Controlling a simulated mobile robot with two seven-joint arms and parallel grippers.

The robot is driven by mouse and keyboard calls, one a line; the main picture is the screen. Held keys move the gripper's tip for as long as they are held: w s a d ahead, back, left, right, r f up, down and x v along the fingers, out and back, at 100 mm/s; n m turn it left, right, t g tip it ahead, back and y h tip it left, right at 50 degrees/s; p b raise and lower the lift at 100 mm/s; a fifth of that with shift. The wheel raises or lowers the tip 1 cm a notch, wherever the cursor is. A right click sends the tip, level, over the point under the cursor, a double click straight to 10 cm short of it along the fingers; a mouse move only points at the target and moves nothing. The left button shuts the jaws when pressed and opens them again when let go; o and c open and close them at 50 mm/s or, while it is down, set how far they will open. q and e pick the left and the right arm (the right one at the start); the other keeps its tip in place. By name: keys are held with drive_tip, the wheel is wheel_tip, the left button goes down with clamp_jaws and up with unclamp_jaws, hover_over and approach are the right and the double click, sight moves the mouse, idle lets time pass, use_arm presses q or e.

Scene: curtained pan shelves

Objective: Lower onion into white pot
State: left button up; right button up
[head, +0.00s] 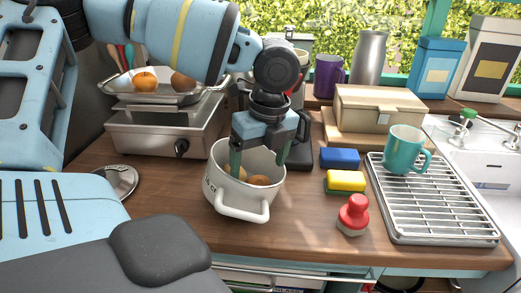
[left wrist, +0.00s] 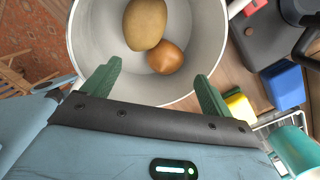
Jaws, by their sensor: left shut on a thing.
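The white pot (head: 239,203) stands upright on the wooden counter, with its handle toward me. The left wrist view looks down into its bowl (left wrist: 100,40). My left gripper (head: 259,165) points down at the pot's mouth, its green fingers set wide. It is shut on the brown onion (head: 259,180), which shows between and beyond the fingertips (left wrist: 160,70) in the left wrist view (left wrist: 165,58). The contact itself is not clear. A yellowish potato (left wrist: 145,24) lies in the pot beside the onion. My right gripper is not in view.
A blue sponge (head: 340,158), a yellow-green sponge (head: 345,181) and a red-handled stamp-like item (head: 354,211) lie right of the pot. A wire rack (head: 435,205) holds a teal mug (head: 404,150). The counter's front edge is close.

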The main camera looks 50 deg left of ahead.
sight(264, 182)
use_arm(q)
drive_tip(key=shift+s+a+f+g, duration=0.2)
drive_tip(key=shift+s+f, duration=0.15)
drive_tip(key=shift+f, duration=0.1)
drive_tip(key=shift+s+a+f+g, duration=0.2)
drive_tip(key=shift+s+f, duration=0.1)
drive_tip(key=shift+f, duration=0.15)
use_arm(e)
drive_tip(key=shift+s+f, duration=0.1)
use_arm(q)
drive_tip(key=r, duration=0.2)
drive_tip(key=w+r, duration=0.1)
drive_tip(key=r, duration=0.1)
drive_tip(key=shift+d+r, duration=0.1)
drive_tip(key=shift+r, duration=0.15)
drive_tip(key=shift+t, duration=0.4)
drive_tip(key=r, duration=0.1)
drive_tip(key=d+r, duration=0.1)
drive_tip(key=r, duration=0.1)
drive_tip(key=w+r, duration=0.1)
drive_tip(key=r, duration=0.1)
drive_tip(key=shift+d, duration=0.25)
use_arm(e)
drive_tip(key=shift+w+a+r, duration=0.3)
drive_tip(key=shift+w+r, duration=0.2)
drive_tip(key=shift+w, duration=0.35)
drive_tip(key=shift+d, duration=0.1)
